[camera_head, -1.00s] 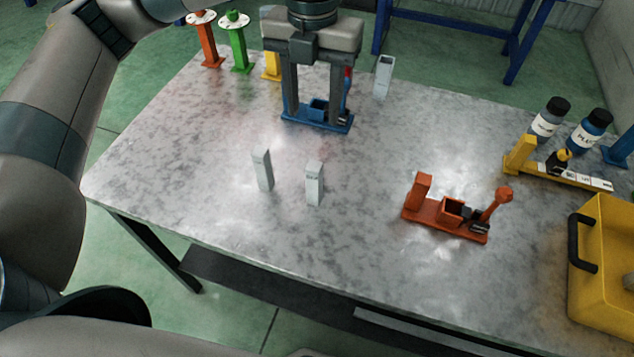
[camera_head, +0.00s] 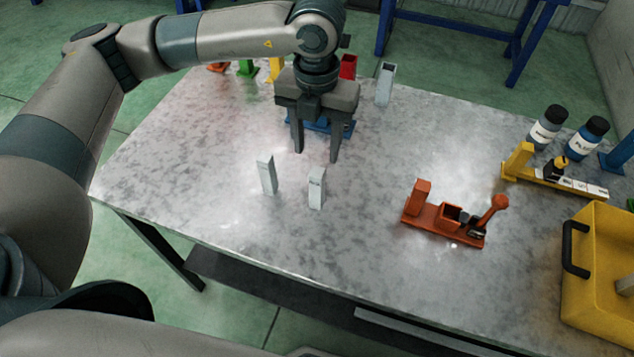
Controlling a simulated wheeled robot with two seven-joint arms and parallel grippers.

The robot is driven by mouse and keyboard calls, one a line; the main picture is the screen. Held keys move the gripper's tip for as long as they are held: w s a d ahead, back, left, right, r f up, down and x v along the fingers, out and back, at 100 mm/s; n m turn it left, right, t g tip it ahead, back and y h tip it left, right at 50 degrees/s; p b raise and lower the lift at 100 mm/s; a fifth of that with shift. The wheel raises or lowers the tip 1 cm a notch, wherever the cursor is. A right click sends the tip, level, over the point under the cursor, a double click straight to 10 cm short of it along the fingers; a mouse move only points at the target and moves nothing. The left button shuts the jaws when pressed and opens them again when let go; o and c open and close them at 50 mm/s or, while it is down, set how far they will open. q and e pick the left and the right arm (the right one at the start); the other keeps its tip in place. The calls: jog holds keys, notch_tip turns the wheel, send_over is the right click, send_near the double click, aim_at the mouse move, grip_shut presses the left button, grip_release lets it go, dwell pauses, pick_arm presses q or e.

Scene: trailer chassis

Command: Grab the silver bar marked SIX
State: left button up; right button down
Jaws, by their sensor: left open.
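Two silver bars stand upright near the table's front left. The left silver bar (camera_head: 267,175) shows no mark that I can make out. The right silver bar (camera_head: 317,188) has a small dark mark near its top, too small to read, so I cannot tell which one says SIX. My left gripper (camera_head: 317,156) is open and empty, fingers pointing down, above the table just behind the two bars and apart from both. My right gripper is not in view.
A blue fixture (camera_head: 330,124) stands behind my left gripper, partly hidden. An orange fixture (camera_head: 445,220) stands to the right of the bars. A grey holder (camera_head: 385,84) is at the back. A yellow fixture (camera_head: 550,180), bottles and a yellow case (camera_head: 600,285) fill the right side.

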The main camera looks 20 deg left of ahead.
aim_at(317, 172)
pick_arm(q)
notch_tip(317, 172, down, 4)
jog(key=shift+r+p, duration=0.15)
jog(key=shift+p, duration=0.5)
jog(key=shift+f, duration=0.45)
jog(key=shift+f+p, duration=0.3)
jog(key=shift+p, duration=0.25)
jog(key=shift+s+f+p, duration=0.1)
jog(key=shift+f+p, duration=0.7)
notch_tip(317, 172, down, 2)
jog(key=shift+f+p, duration=0.1)
jog(key=shift+p, duration=0.35)
jog(key=shift+f, duration=0.45)
jog(key=shift+d, duration=0.1)
